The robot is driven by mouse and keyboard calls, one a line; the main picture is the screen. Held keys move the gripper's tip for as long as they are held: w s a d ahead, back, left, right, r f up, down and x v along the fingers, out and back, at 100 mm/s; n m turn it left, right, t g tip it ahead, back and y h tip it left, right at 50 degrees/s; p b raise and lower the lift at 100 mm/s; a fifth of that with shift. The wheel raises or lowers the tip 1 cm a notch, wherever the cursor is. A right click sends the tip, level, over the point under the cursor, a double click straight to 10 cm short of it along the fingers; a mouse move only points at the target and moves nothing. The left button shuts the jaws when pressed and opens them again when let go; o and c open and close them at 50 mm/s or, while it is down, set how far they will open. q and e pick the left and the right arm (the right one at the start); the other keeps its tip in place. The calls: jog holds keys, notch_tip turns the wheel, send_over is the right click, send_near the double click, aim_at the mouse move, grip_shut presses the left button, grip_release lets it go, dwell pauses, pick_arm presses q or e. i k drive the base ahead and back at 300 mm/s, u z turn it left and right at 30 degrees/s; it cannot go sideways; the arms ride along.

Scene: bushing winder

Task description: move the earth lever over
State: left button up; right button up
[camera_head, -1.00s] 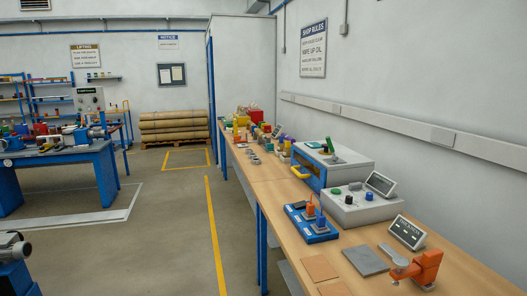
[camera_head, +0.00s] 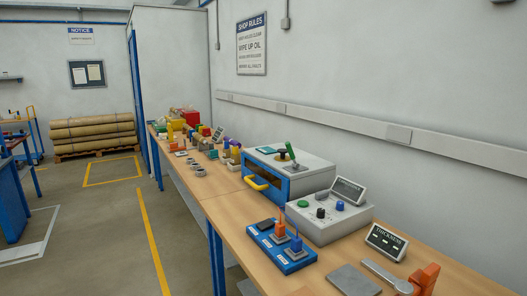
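No label marks the earth lever at this size. A green-handled lever (camera_head: 290,150) stands tilted on top of the blue and white cabinet (camera_head: 311,171) on the bench. In front, a blue base (camera_head: 277,250) bears two small upright parts, one orange (camera_head: 280,229) and one blue (camera_head: 296,244). A grey control box (camera_head: 338,229) with green, black and blue knobs stands to the right of the base. I cannot tell which part is the earth lever. Neither of my grippers shows in this view.
The wooden bench (camera_head: 238,218) runs along the right wall. A thickness display (camera_head: 386,241), a grey plate (camera_head: 352,280) and an orange device (camera_head: 425,279) are at the near end. Many small parts crowd its far end. The floor (camera_head: 110,225) to the left is clear.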

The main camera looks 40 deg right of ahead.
aim_at(291, 155)
jog(key=i, duration=3.2)
jog(key=z, duration=2.55)
